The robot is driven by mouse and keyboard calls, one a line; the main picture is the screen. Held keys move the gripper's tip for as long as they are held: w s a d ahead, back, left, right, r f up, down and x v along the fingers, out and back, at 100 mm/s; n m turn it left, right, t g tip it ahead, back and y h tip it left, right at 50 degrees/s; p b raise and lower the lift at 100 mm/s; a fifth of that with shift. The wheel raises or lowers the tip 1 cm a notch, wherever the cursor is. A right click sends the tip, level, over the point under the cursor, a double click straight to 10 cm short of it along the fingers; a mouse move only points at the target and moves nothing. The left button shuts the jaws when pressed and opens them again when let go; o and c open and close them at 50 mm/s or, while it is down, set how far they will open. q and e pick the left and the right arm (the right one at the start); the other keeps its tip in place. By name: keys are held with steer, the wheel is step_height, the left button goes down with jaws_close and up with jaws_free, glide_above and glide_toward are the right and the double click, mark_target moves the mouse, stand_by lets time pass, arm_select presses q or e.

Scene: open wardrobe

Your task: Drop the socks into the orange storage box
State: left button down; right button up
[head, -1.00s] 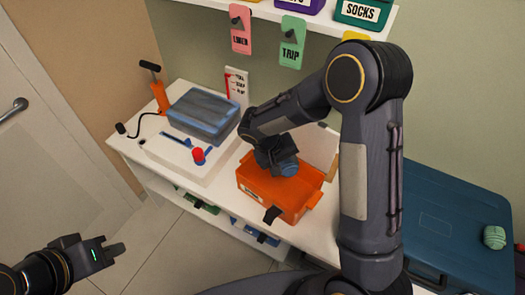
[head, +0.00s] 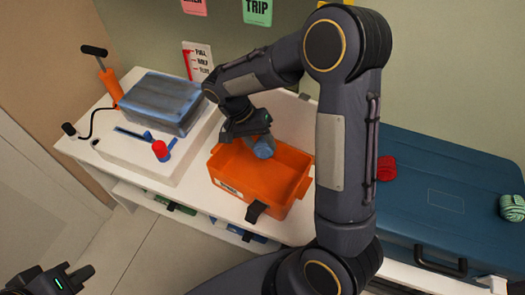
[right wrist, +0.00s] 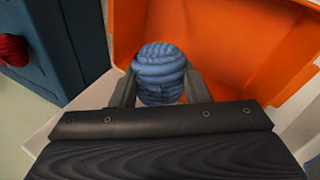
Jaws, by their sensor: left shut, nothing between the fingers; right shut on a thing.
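The blue rolled socks (head: 264,147) are between the fingers of my right gripper (head: 262,135), inside the outline of the orange storage box (head: 283,200) on the white counter. In the right wrist view the socks (right wrist: 160,75) sit between both fingertips, with the orange box wall (right wrist: 230,40) behind them. I cannot tell whether the socks touch the box floor. My left gripper (head: 78,275) is shut and empty at the lower left, away from the counter.
A red bundle (head: 386,168) and a pale green bundle (head: 512,207) lie on the blue suitcase (head: 445,197) at the right. A white machine with a grey-blue block (head: 160,100) and an orange pump (head: 110,85) stand left of the box.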

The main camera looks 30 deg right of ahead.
steer(key=shift+s+f+m, duration=0.2)
steer(key=shift+s+m, duration=0.1)
steer(key=shift+m, duration=0.1)
steer(key=shift+f+b, duration=0.2)
steer(key=shift+b, duration=0.2)
step_height(320, 180, down, 5)
steer(key=b, duration=0.3)
steer(key=shift+f+b, duration=0.1)
steer(key=shift+b, duration=0.25)
steer(key=o, duration=1)
steer(key=shift+o, duration=0.2)
steer(key=v, duration=0.7)
steer(key=shift+w+r, duration=0.25)
steer(key=shift+r, duration=0.1)
